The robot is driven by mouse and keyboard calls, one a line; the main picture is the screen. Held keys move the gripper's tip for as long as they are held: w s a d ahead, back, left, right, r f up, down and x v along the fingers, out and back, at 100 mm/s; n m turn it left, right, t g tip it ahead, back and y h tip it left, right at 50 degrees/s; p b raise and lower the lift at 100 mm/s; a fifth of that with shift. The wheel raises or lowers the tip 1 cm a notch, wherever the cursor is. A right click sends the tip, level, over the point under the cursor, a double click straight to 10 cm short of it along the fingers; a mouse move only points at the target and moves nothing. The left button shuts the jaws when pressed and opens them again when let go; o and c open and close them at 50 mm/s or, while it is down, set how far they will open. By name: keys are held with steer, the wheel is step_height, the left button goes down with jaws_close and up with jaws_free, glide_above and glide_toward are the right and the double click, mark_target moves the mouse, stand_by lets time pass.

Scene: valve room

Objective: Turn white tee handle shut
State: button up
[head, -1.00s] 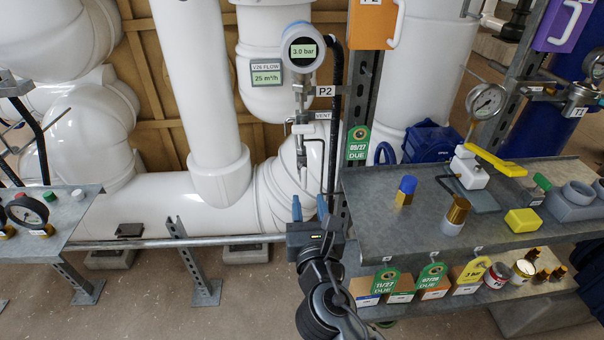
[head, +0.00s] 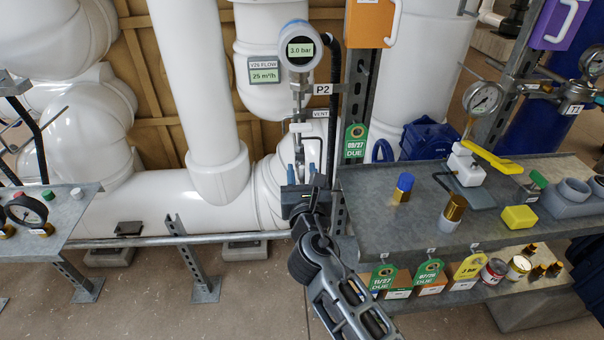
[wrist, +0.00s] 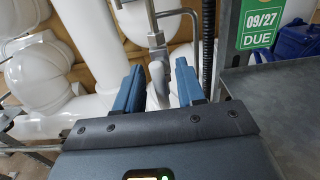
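The white tee handle (head: 301,128) sits on the thin metal vent line below the round pressure gauge (head: 301,50), beside the VENT label. It lies roughly crosswise in the head view. My gripper (head: 301,171) points up at the vent line, its two blue fingers apart and just below the handle. In the wrist view the open fingers (wrist: 158,84) stand on either side of a pale upright piece (wrist: 158,72). I cannot tell whether that piece is the handle or part of the valve. No finger visibly touches it.
A bent metal tube (wrist: 176,12) runs beside the valve. A black hose (head: 333,100) and steel post (head: 357,110) stand close on the right. The grey shelf (head: 375,230) with fittings is right of my arm. Large white pipes (head: 205,100) fill the back left.

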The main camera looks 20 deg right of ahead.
steer(key=shift+c, duration=0.5)
jaws_close()
steer(key=shift+m, duration=0.3)
steer(key=m+b, duration=0.2)
steer(key=m, duration=0.1)
steer(key=shift+d+f+m, duration=0.1)
steer(key=shift+f+m, duration=0.05)
steer(key=shift+m, duration=0.25)
steer(key=m+b, duration=0.2)
steer(key=m, duration=0.2)
steer(key=shift+s+d+f, duration=0.1)
steer(key=m+b, duration=0.3)
steer(key=m, duration=0.2)
steer(key=shift+f+m, duration=0.15)
steer(key=shift+m, duration=0.25)
steer(key=shift+m+b, duration=1.35)
steer(key=shift+m, duration=0.65)
